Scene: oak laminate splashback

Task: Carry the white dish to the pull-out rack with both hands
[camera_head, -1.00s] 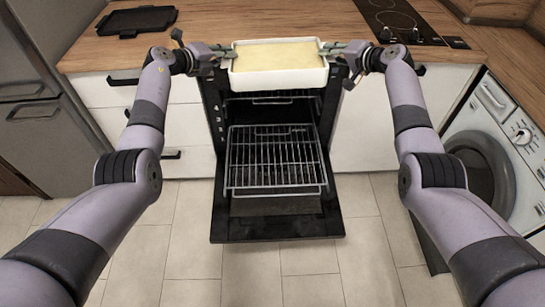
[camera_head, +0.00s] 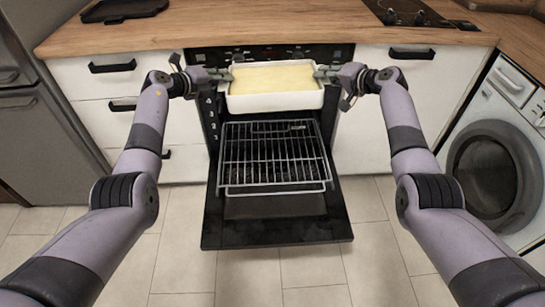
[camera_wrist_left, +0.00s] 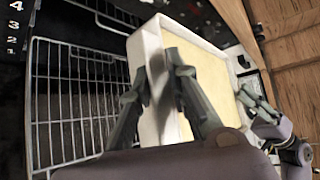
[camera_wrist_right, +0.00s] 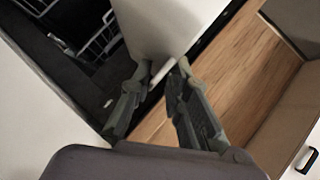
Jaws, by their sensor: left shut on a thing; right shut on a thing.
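The white dish (camera_head: 275,101) is rectangular with a pale yellow filling. It is held level in front of the oven's top, above and behind the pull-out rack (camera_head: 275,160). My left gripper (camera_head: 226,74) is shut on the dish's left end; in the left wrist view its fingers (camera_wrist_left: 155,85) straddle the dish wall (camera_wrist_left: 150,48). My right gripper (camera_head: 325,73) is shut on the right end; its fingers (camera_wrist_right: 157,75) also close on the dish's edge in the right wrist view (camera_wrist_right: 165,30). The wire rack is pulled out over the lowered oven door and is empty.
The open black oven door (camera_head: 275,232) reaches out over the tiled floor. The wooden countertop (camera_head: 270,30) lies behind the dish, with a black tray (camera_head: 125,10) at the left and a hob (camera_head: 420,12) at the right. A washing machine (camera_head: 495,165) stands at the right.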

